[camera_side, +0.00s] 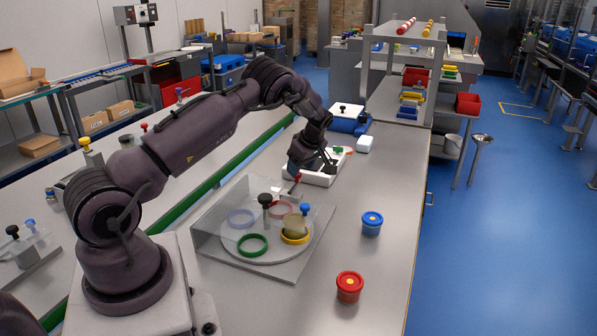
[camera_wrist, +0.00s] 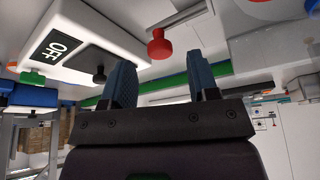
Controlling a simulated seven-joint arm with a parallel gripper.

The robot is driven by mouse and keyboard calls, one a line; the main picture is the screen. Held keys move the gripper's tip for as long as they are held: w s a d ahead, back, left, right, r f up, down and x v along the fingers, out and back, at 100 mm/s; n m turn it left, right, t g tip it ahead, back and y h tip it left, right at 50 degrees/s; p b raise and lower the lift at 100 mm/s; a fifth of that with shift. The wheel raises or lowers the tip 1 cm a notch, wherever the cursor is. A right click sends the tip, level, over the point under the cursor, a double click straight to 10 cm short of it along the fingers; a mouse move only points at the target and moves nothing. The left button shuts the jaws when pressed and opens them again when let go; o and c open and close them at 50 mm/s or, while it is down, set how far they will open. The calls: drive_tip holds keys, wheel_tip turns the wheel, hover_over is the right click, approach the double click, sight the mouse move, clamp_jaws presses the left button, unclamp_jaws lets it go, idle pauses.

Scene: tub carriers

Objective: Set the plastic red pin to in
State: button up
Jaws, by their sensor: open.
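The red pin (camera_wrist: 159,45) has a rounded red head and shows in the wrist view beside the end of a white box (camera_wrist: 118,25) marked OFF. In the side view the red pin (camera_side: 297,178) is small, at the near left end of the white box (camera_side: 318,179). My gripper (camera_wrist: 162,78) is open and empty; the red head appears ahead of the gap between its blue fingers, apart from them. In the side view my gripper (camera_side: 311,163) hangs over the box and hides part of it. How far the pin is pushed in cannot be told.
Nearer stands a clear-covered turntable (camera_side: 265,262) with coloured rings and a black knob (camera_side: 265,199). A blue-lidded tub (camera_side: 372,223) and a red tub (camera_side: 350,287) stand on the bench to its right. A blue case (camera_side: 347,124) and a shelf lie beyond the box.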

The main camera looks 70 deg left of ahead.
sight(294, 188)
drive_tip(key=shift+x, duration=1.3)
clamp_jaws()
drive_tip(key=shift+s+d, duration=1.1)
unclamp_jaws()
